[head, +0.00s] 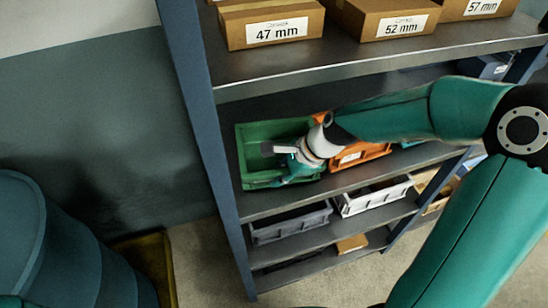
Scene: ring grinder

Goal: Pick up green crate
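The green crate (256,132) stands at the left end of the middle shelf, beside the blue rack post. My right arm reaches in from the right, and its gripper (273,164) is over the crate's front right part. Its fingers look spread apart, with nothing visible between them. The gripper and wrist hide part of the crate's inside and right side. I cannot tell whether a finger touches the crate. My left gripper is not in view.
An orange crate (359,155) stands right of the green one. The shelf above (330,66) holds cardboard boxes, including one marked 47 mm (270,25). A grey crate (291,223) and a white crate (372,196) are below. Blue barrels (62,245) stand at lower left.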

